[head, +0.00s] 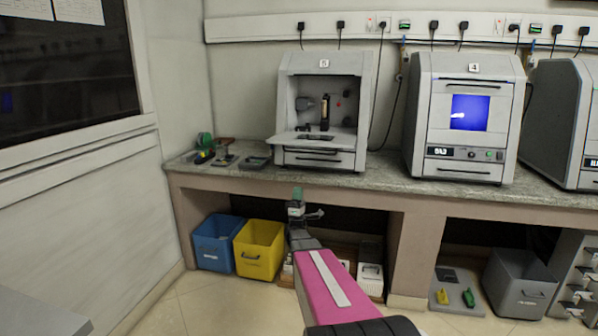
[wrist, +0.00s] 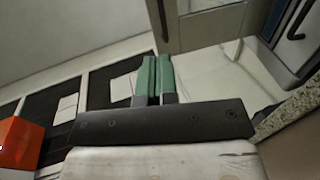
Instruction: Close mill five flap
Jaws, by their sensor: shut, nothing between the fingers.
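Mill five (head: 284,97) is the grey machine marked 5, standing on the stone worktop in the head view. Its front is open and the inside shows, with a dark spindle part. Its flap (head: 341,142) appears folded down flat at the bottom of the opening, above a drawer front with a dark handle. My gripper (head: 297,193) is in front of the worktop edge, below and slightly left of the flap, apart from it. Its green fingertips are together with nothing between them, as the wrist view also shows (wrist: 156,75). I cannot pick out the flap in the wrist view.
Mill four (head: 415,110), with its flap shut, stands to the right. Small tools and trays (head: 225,160) lie on the worktop (head: 385,178) left of mill five. Blue (head: 215,240) and yellow (head: 258,250) bins stand under it. An orange object (wrist: 18,142) shows in the wrist view.

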